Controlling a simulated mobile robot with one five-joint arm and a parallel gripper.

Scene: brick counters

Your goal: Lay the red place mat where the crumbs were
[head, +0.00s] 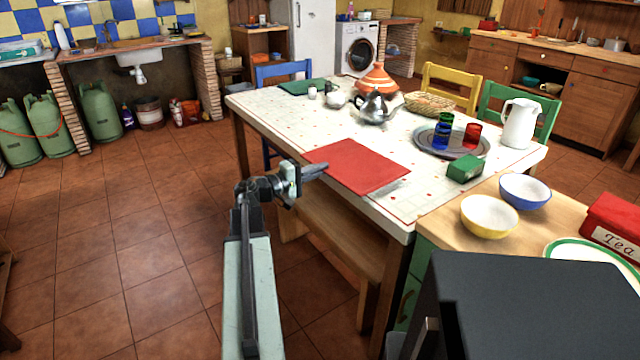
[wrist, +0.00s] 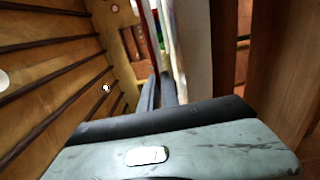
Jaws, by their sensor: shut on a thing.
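The red place mat (head: 362,165) is flat and level at the near left part of the white-topped table (head: 268,104). A shadow shows along its right edge, so it seems a little above the cloth. My gripper (head: 322,168) is at the mat's left edge, its fingers shut on that edge. In the wrist view the fingers (wrist: 160,92) point at a thin red strip of the mat (wrist: 152,42), seen edge-on. I cannot make out crumbs; the cloth has small red marks.
A round tray (head: 480,150) with blue and red glasses, a green box (head: 465,168) and a white jug (head: 519,123) stand right of the mat. A teapot (head: 376,108) is behind it. A bench (head: 335,225) runs below the table's near side.

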